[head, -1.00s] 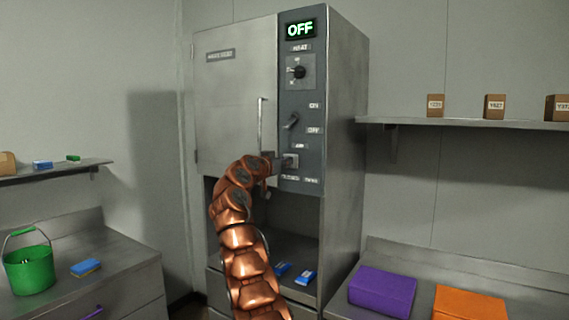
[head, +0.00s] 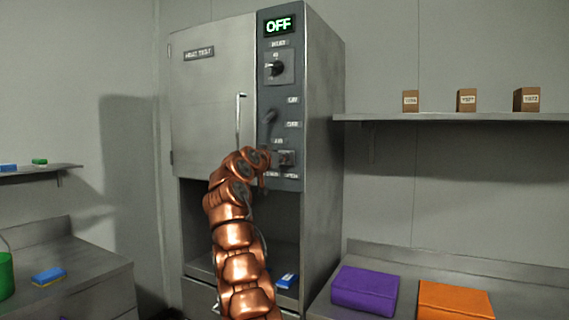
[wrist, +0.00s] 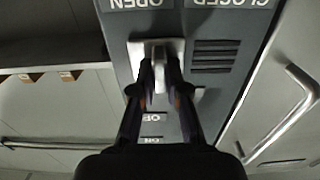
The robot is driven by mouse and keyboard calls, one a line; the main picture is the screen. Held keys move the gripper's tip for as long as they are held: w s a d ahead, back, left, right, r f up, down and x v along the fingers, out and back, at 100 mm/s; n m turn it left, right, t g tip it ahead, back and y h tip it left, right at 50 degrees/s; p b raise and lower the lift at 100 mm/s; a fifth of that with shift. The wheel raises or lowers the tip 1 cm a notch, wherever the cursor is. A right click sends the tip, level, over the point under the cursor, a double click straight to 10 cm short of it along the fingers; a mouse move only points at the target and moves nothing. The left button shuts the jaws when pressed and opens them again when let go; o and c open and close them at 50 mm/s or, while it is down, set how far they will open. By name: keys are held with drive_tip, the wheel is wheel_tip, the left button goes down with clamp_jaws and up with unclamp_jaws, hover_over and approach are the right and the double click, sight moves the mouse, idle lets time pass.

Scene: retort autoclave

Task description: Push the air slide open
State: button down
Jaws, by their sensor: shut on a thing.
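The air slide (head: 287,158) is a pale plate with a small knob, low on the dark control panel (head: 293,110) of the steel cabinet. In the wrist view, which is upside down, the air slide (wrist: 134,50) lies by the OPEN label, and dark louvres (wrist: 215,56) are uncovered on the CLOSED side. My gripper (wrist: 160,66) has its two dark fingers closed about the slide's knob. In the head view my copper arm reaches up to the panel and its end partly hides the slide's left side and the labels.
The cabinet door (head: 210,105) is shut, its upright handle (head: 239,122) close to my arm. A lever (head: 269,118) and a dial (head: 278,68) sit above the slide. The display (head: 279,25) reads OFF. Purple (head: 363,291) and orange (head: 454,300) blocks lie on the right counter.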

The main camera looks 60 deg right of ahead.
drive_tip(key=shift+s+d+f, duration=0.1)
drive_tip(key=shift+s, duration=0.1)
drive_tip(key=c, duration=1.2)
unclamp_jaws()
drive_tip(key=shift+o, duration=0.2)
drive_tip(key=s+a, duration=0.1)
drive_tip(key=a, duration=1.1)
drive_tip(key=shift+s, duration=0.2)
